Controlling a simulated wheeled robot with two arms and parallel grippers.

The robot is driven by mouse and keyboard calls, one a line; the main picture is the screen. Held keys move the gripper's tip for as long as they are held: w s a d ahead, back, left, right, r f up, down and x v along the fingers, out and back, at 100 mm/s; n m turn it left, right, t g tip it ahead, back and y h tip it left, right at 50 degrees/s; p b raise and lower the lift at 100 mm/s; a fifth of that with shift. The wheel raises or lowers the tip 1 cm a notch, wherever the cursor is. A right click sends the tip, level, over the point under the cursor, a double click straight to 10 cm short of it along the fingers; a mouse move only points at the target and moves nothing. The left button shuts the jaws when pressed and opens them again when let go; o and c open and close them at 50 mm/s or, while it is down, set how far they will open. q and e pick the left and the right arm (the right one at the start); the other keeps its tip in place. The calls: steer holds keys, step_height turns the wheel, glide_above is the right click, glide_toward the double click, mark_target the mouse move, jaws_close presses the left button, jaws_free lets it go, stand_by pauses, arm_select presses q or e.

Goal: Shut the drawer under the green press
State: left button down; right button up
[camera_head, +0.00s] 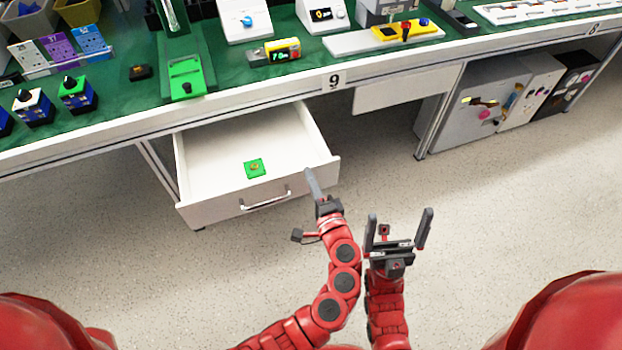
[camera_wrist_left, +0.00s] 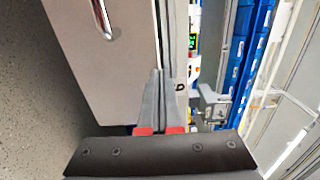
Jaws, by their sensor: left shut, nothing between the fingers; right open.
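The white drawer (camera_head: 225,200) stands pulled out under the bench, below the green press (camera_head: 185,78). A silver handle (camera_head: 265,199) is on its front, and a small green square piece (camera_head: 254,168) lies inside. My left gripper (camera_head: 312,178) is shut and empty at the right end of the drawer front. In the left wrist view its fingertips (camera_wrist_left: 157,75) overlap the edge of the drawer front (camera_wrist_left: 95,60); I cannot tell whether they touch it. My right gripper (camera_head: 398,228) is open and empty over the floor, to the right of the drawer.
The bench edge (camera_head: 330,82) bears a number 9 above the drawer. Another drawer (camera_head: 405,89) to the right is closed. Grey cabinets (camera_head: 485,105) stand further right under the bench. The floor (camera_head: 480,210) in front is clear.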

arm_select(q)
steer(key=b+x, duration=0.6)
steer(key=x, duration=1.4)
steer(key=shift+w, duration=0.2)
steer(key=shift+a+f, duration=0.1)
